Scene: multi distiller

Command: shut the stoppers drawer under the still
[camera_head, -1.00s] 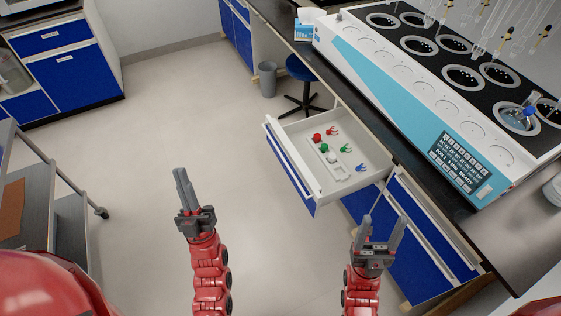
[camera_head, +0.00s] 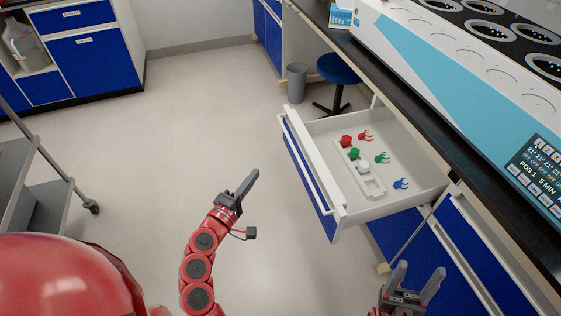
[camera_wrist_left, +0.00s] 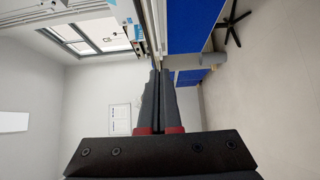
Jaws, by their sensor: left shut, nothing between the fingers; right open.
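The stoppers drawer (camera_head: 401,207) stands open under the bench that holds the still (camera_head: 439,65). It has a blue front with a pale rail handle (camera_head: 311,167). Inside lie red, green and white stoppers in a white holder (camera_head: 371,184), with red, green and blue clips beside them. My left gripper (camera_head: 249,181) is shut and empty, left of the drawer front and apart from it. Its shut fingers also show in the left wrist view (camera_wrist_left: 160,95), where the drawer cannot be made out. My right gripper (camera_head: 419,278) is open and empty, below and right of the drawer.
A blue stool (camera_head: 338,69) and a grey bin (camera_head: 296,83) stand beyond the drawer. A grey cart (camera_head: 38,185) is at the left, and blue cabinets (camera_head: 97,72) stand at the back left. The floor left of the drawer is clear.

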